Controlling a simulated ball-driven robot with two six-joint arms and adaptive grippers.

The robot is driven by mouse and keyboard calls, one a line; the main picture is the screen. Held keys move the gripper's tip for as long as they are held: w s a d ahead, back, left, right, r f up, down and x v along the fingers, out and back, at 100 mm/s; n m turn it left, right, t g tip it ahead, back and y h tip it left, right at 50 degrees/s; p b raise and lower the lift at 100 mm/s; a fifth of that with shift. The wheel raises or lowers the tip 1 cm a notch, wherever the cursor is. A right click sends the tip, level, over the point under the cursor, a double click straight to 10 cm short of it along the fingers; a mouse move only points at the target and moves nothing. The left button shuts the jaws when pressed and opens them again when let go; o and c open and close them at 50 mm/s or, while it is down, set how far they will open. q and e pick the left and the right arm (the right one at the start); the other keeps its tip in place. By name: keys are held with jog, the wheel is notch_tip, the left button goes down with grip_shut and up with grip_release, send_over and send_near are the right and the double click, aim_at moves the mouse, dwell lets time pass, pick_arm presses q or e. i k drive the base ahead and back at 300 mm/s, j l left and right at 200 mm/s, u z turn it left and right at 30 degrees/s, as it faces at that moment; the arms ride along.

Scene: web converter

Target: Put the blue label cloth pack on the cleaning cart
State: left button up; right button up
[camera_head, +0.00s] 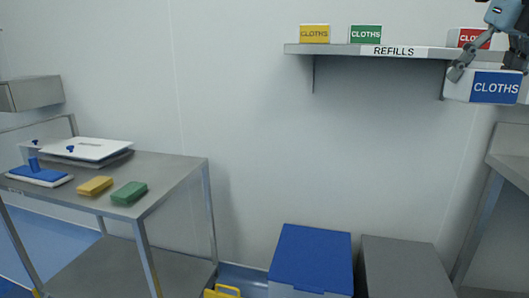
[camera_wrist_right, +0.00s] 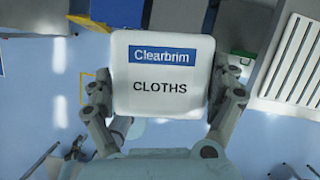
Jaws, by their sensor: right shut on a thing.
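The blue label cloth pack (camera_head: 495,88) is white with a blue label reading CLOTHS, at the upper right of the head view, in front of the shelf's right end. My right gripper (camera_head: 487,74) is shut on it and holds it in the air. In the right wrist view the pack (camera_wrist_right: 163,70) shows its white top, marked Clearbrim and CLOTHS, between both fingers of the gripper (camera_wrist_right: 165,100). The grey cleaning cart (camera_head: 177,172) stands at the left, its top partly covered. My left gripper is not in view.
Yellow (camera_head: 314,34), green (camera_head: 365,34) and red (camera_head: 470,37) packs stand on the refills shelf (camera_head: 335,49). A blue-lidded bin (camera_head: 312,258) stands below.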

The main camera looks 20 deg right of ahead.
aim_at(170, 172)
jog(key=i+j+u, duration=0.1)
jog(key=i+u, duration=0.95)
